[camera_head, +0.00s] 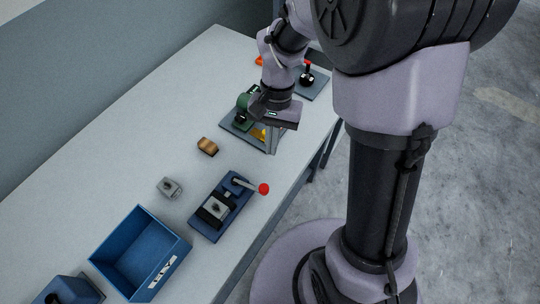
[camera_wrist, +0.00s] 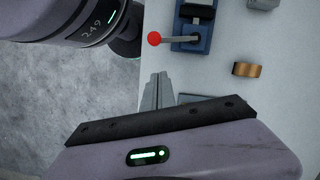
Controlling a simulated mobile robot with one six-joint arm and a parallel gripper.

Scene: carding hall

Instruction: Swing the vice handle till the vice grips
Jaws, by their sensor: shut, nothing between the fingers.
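The vice (camera_head: 208,222) has a blue base and dark jaws, and stands near the front edge of the bench. A grey block (camera_head: 215,207) sits between its jaws; whether it is gripped I cannot tell. The vice handle (camera_head: 246,185) is a grey bar with a red knob (camera_head: 263,189), pointing right over the bench edge. In the wrist view the vice (camera_wrist: 193,40) is at the top, and the red knob (camera_wrist: 154,38) is at its left. My gripper (camera_head: 272,150) is shut and empty, above the bench beyond the handle and apart from it. Its fingers (camera_wrist: 157,78) show below the knob in the wrist view.
A blue bin (camera_head: 130,262) stands left of the vice. A loose grey block (camera_head: 169,187) and a copper-brown piece (camera_head: 208,146) lie on the bench (camera_head: 150,120). A green device (camera_head: 242,108) on a plate is behind my gripper. A joystick-like lever (camera_head: 307,76) stands at the far end.

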